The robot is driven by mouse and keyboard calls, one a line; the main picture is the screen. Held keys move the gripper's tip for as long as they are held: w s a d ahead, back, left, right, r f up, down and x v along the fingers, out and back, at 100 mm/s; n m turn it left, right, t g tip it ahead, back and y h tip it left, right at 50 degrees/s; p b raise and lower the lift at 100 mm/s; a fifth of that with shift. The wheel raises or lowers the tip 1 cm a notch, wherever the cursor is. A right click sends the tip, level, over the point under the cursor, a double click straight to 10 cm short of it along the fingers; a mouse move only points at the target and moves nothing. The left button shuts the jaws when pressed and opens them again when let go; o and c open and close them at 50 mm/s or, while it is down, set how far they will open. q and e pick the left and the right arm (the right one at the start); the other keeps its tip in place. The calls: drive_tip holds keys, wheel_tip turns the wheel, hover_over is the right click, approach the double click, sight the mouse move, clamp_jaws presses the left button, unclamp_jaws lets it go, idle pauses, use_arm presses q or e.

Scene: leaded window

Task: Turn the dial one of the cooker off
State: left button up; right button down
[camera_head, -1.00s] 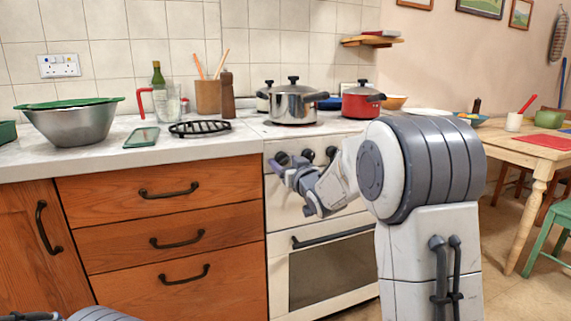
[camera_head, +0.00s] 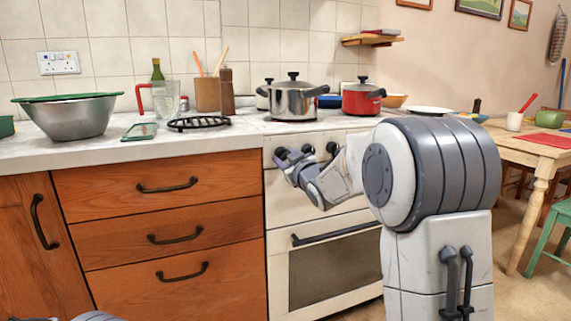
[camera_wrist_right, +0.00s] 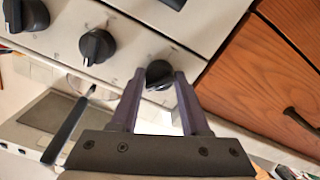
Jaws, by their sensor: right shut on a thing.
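The white cooker (camera_head: 345,205) stands right of the drawers, with black dials along its front panel. My right gripper (camera_head: 281,155) is at the leftmost dial, by the drawer edge. In the right wrist view, this dial (camera_wrist_right: 159,73) sits between the two fingers of my right gripper (camera_wrist_right: 160,80), which are shut on it. The gripper mostly hides this dial in the head view. Other dials (camera_head: 308,150) show to its right, and the neighbouring dial (camera_wrist_right: 97,46) shows in the right wrist view. My left gripper is not in view.
A steel pot (camera_head: 292,100) and a red pot (camera_head: 361,98) stand on the cooker top. The oven handle (camera_head: 335,233) juts out below the panel. The wooden drawers (camera_head: 160,235) are close on the left. A table (camera_head: 520,150) stands at the right.

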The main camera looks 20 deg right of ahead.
drive_tip(key=n+b, duration=0.3)
drive_tip(key=n, duration=0.1)
drive_tip(key=shift+f+n, duration=0.15)
drive_tip(key=shift+n, duration=0.15)
drive_tip(key=shift+n+b, duration=0.85)
drive_tip(key=shift+n, duration=0.65)
drive_tip(key=shift+c, duration=1.9)
unclamp_jaws()
drive_tip(key=shift+s+r, duration=0.15)
drive_tip(key=shift+r, duration=0.05)
